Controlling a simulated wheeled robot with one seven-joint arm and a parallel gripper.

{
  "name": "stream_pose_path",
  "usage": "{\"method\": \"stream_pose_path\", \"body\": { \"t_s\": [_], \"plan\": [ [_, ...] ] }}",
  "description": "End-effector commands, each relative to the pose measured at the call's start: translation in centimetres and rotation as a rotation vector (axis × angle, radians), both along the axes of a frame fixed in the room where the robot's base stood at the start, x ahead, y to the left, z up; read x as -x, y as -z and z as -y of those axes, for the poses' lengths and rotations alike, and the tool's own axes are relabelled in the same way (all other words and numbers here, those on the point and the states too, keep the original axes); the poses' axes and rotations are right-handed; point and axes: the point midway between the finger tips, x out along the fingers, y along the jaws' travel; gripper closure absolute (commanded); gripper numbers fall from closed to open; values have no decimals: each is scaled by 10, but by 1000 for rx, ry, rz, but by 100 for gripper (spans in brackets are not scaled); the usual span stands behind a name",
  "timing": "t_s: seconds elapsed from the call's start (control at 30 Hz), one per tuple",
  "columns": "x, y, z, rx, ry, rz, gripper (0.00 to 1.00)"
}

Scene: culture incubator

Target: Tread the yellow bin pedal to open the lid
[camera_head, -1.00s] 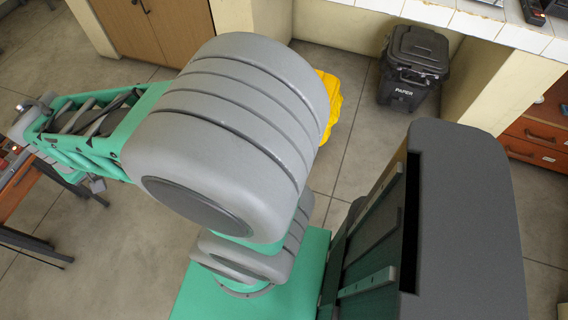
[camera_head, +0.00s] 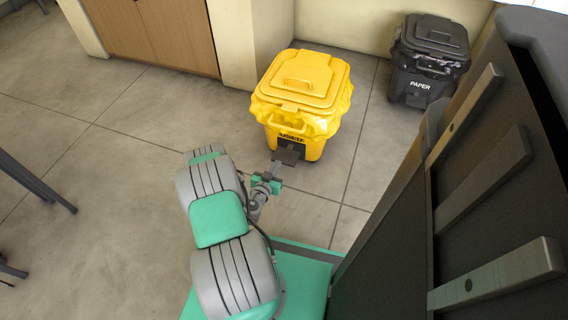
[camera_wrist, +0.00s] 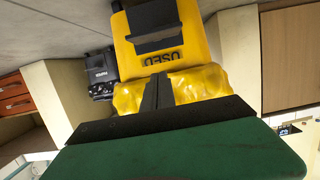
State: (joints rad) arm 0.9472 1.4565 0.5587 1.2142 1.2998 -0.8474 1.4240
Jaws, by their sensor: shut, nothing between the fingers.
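The yellow bin (camera_head: 300,88) stands on the floor with its lid (camera_head: 304,75) down. Its dark pedal (camera_head: 289,153) is low on the front, below the label; the pedal also shows in the wrist view (camera_wrist: 160,22), where the bin (camera_wrist: 124,45) appears upside down. My gripper (camera_head: 277,166) is shut and empty, low in front of the bin and close to the pedal. In the wrist view its dark fingers (camera_wrist: 157,92) are together and point toward the bin's front. I cannot tell whether the fingertips touch the pedal.
A black paper bin (camera_head: 427,60) stands right of the yellow bin by the wall; it also shows in the wrist view (camera_wrist: 99,72). A wooden cabinet (camera_head: 150,35) is at the back left. Table legs (camera_head: 35,180) show at the left edge. The floor left of the bin is clear.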

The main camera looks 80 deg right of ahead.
Motion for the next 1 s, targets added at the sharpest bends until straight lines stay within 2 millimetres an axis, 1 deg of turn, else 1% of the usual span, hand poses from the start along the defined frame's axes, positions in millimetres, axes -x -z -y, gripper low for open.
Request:
{"method": "stream_pose_path", "body": {
  "t_s": [0.07, 0.23, 0.37, 0.47, 0.8, 0.83, 0.87, 0.9, 1.0],
  "plan": [
    [-1, -3, 1, 2, -2, 1, 100],
    [-1, -2, 1, 0, -1, 1, 100],
    [-1, 1, 10, 1, 2, 3, 100],
    [2, 6, 26, 3, 4, 3, 100],
    [9, 25, 97, 3, 5, 3, 100],
    [9, 30, 101, 1, 2, 1, 100],
    [8, 40, 97, -3, 0, -2, 100],
    [8, 46, 97, -3, -1, -1, 100],
    [8, 57, 97, -1, -1, -1, 100]
  ]
}}
